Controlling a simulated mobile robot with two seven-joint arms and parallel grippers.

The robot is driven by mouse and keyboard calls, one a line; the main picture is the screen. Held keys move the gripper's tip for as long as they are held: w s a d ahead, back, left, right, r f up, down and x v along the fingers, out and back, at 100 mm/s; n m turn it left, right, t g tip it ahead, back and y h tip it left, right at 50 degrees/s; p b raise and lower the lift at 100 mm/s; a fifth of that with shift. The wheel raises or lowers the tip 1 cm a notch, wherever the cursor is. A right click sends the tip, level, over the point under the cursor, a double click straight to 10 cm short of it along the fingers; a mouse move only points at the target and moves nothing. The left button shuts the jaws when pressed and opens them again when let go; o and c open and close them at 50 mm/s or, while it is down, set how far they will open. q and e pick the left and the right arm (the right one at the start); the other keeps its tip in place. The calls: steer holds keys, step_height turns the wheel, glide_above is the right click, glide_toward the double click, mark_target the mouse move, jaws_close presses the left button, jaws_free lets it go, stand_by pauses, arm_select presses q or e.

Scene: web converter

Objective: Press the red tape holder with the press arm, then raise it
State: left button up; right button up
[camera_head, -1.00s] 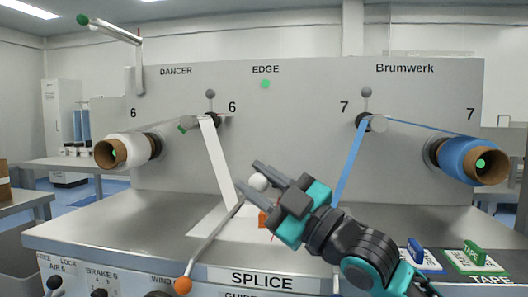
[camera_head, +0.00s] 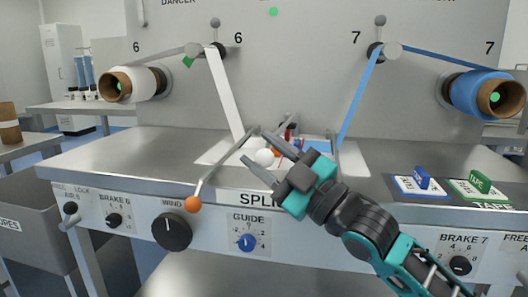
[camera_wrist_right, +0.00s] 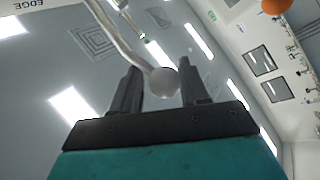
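The press arm's white ball knob (camera_head: 264,157) is above the splice area in the head view. My right gripper (camera_head: 265,156) is open around it, one finger on each side. In the right wrist view the white knob (camera_wrist_right: 164,82) is between the fingertips, on the end of a curved grey bar (camera_wrist_right: 120,35); contact with the fingers is unclear. A small red piece (camera_head: 297,143), seemingly the red tape holder, shows behind my gripper and is mostly hidden. Whether the press arm touches it cannot be told. My left gripper is not in view.
A grey lever with an orange ball (camera_head: 193,204) stands out at the front edge. White web (camera_head: 224,95) and blue web (camera_head: 360,95) run down to the splice area. Blue (camera_head: 422,177) and green (camera_head: 480,182) tape holders stand at right.

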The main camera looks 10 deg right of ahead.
steer(key=o, duration=0.3)
steer(key=shift+w+d, duration=0.1)
steer(key=shift+d, duration=0.05)
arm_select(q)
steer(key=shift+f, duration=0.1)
arm_select(e)
steer(key=shift+r, duration=0.1)
steer(key=shift+r, duration=0.5)
arm_select(q)
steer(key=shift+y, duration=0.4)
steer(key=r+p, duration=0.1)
steer(key=p, duration=0.1)
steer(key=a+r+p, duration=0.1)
steer(key=p, duration=0.1)
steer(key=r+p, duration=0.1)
steer(key=p, duration=0.2)
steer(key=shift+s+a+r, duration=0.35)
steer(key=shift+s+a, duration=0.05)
arm_select(e)
step_height(320, 180, up, 19)
steer(key=shift+f, duration=0.15)
